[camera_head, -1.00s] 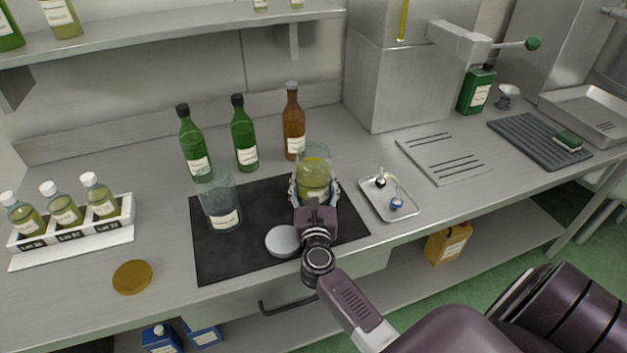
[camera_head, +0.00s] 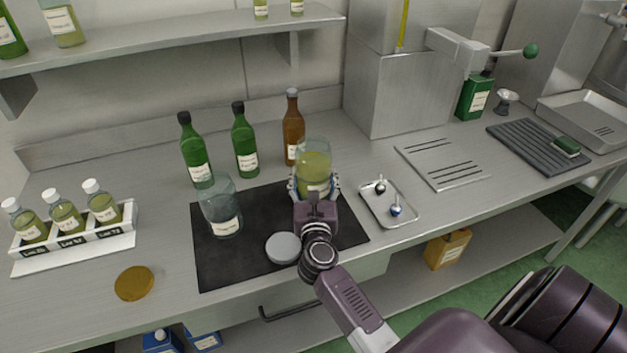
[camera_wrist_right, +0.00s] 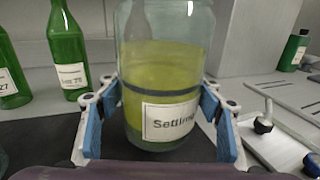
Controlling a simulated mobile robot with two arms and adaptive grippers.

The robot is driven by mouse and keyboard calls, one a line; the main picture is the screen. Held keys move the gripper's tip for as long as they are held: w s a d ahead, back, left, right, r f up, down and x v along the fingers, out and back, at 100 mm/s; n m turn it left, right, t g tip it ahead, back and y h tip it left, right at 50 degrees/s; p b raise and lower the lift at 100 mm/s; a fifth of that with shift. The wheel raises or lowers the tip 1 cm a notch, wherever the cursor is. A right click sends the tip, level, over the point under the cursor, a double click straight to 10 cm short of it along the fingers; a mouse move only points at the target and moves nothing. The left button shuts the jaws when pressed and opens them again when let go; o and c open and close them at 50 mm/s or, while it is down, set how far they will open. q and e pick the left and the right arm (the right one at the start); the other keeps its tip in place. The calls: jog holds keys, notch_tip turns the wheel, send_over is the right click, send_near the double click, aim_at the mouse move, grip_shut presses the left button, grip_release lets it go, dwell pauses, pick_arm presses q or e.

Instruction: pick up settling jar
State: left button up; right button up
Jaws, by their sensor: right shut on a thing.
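The settling jar (camera_head: 314,164) is a clear glass jar with yellow-green liquid, standing upright over the right part of the black mat (camera_head: 262,262). In the right wrist view the jar (camera_wrist_right: 165,70) fills the middle, and its white label starts "Settlin". My right gripper (camera_head: 315,188) is shut on the jar, with blue-padded fingers on both sides of it. In the wrist view the gripper (camera_wrist_right: 160,125) holds it low around the label. I cannot tell whether its base touches the mat. My left gripper is not in view.
An empty glass jar (camera_head: 221,209) and a grey lid (camera_head: 283,247) are on the mat. Green bottles (camera_head: 244,142) and a brown bottle (camera_head: 293,128) stand behind. A small metal tray (camera_head: 389,205) lies right. A vial rack (camera_head: 75,245) and amber disc (camera_head: 134,283) are left.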

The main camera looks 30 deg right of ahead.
notch_tip(320, 180, up, 16)
jog(key=p, duration=0.3)
dwell(0.7)
jog(key=shift+r, duration=0.1)
dwell(0.6)
